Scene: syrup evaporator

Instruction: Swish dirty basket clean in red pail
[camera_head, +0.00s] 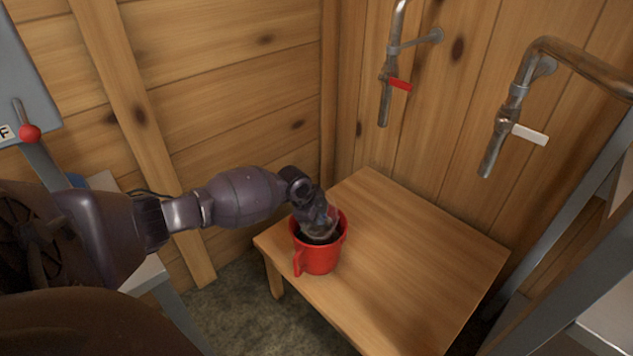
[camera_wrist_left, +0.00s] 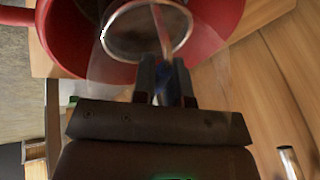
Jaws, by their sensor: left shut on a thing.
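The red pail (camera_head: 318,258) stands upright on the low wooden table, near its left corner. Its red wall also shows in the left wrist view (camera_wrist_left: 222,18). My left gripper (camera_head: 320,222) reaches down into the pail's mouth from the left. In the left wrist view the gripper (camera_wrist_left: 165,72) is shut on the basket's thin handle. The basket (camera_wrist_left: 146,32) is a round, rimmed, see-through or mesh thing inside the pail's opening. Its lower part and any dirt on it cannot be made out. My right gripper is not in view.
The wooden table (camera_head: 420,270) is bare to the right of the pail. Two metal taps hang on the wall behind, one with a red lever (camera_head: 400,84) and one with a white lever (camera_head: 530,134). A grey metal frame stands at the right. A red-knobbed lever (camera_head: 30,133) is at the left.

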